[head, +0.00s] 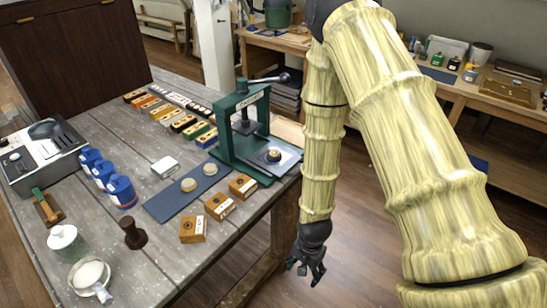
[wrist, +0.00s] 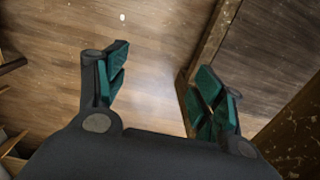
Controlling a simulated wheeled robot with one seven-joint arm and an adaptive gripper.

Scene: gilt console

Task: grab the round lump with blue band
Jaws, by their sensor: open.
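Two small round beige lumps lie on a dark blue mat (head: 162,207) on the table: a nearer one (head: 188,184) and a farther one (head: 210,169). A third round piece (head: 273,155), pale on top with a dark lower part, sits on the plate of a green press. The lumps are too small for me to tell which has a blue band. My gripper (head: 308,268) hangs beyond the table's right edge, pointing down, apart from all the lumps. In the wrist view my gripper (wrist: 160,78) is open and empty above the wooden floor.
The green press (head: 238,140) stands at the table's right side. Small wooden blocks (head: 219,206) lie along the near right edge. Blue-and-white bottles (head: 120,191), a dark stamp (head: 134,234) and jars are to the left. The grey table edge (head: 225,255) separates my gripper from the mat.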

